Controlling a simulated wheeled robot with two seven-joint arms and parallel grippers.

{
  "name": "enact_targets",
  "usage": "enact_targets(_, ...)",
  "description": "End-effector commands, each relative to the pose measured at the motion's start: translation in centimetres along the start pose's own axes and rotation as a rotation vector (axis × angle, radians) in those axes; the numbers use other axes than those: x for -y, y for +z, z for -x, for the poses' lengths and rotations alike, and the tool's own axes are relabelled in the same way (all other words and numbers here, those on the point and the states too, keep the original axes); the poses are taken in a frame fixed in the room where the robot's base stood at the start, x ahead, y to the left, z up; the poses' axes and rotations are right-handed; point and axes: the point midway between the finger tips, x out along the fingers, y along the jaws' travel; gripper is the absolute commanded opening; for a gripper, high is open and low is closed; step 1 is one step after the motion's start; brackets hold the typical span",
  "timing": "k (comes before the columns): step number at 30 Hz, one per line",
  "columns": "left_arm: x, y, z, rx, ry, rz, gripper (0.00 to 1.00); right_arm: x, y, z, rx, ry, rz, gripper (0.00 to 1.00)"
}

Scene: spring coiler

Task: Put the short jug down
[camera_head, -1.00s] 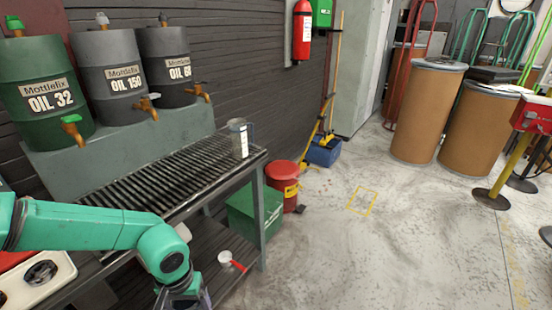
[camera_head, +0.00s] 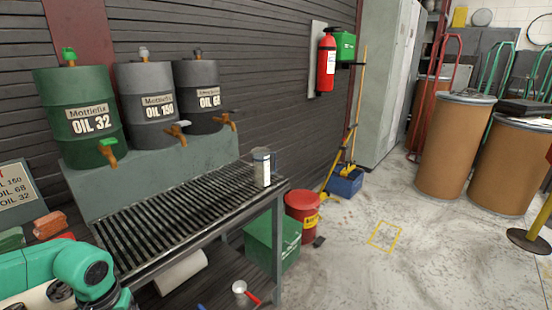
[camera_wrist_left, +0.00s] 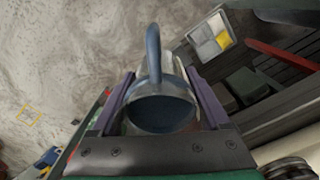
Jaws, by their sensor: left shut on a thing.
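My left gripper (camera_wrist_left: 160,76) is shut on a metal jug with a blue-grey handle, the short jug (camera_wrist_left: 162,112), in the left wrist view. The purple fingers press its two sides, and its round dark mouth faces the camera. Speckled floor shows behind it. In the head view my left arm is at the bottom left, and the gripper and held jug are mostly below the frame. Another grey metal vessel (camera_head: 262,168) with a label stands upright at the right end of the slatted bench top (camera_head: 165,215). My right gripper is not in view.
Green (camera_head: 80,115) and grey (camera_head: 146,105) oil drums with taps stand on a ledge behind the bench. The slats left of the grey vessel are clear. A small white cup (camera_head: 239,288) is on the lower shelf. A red can (camera_head: 303,215) and green box (camera_head: 272,242) stand beside the bench.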

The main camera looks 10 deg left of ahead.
Motion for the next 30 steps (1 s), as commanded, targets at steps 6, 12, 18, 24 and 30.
enact_targets(6, 0.5, 0.7, -0.6, -0.001, 0.002, 0.025, 0.15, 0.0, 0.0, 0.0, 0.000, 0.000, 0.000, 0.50)
enact_targets(12, -0.5, 2.1, -2.4, 0.001, 0.007, 0.034, 0.15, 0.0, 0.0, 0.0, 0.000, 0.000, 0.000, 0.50)
enact_targets(18, -2.2, 2.8, -3.3, -0.001, 0.009, 0.013, 0.15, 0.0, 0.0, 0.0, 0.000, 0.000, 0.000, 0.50)
enact_targets(24, -5.2, 3.6, -4.1, -0.003, 0.009, -0.044, 0.15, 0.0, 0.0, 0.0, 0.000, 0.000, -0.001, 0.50)
enact_targets(30, -9.9, 4.4, -4.4, -0.006, 0.009, -0.155, 0.15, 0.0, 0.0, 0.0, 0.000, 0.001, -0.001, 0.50)
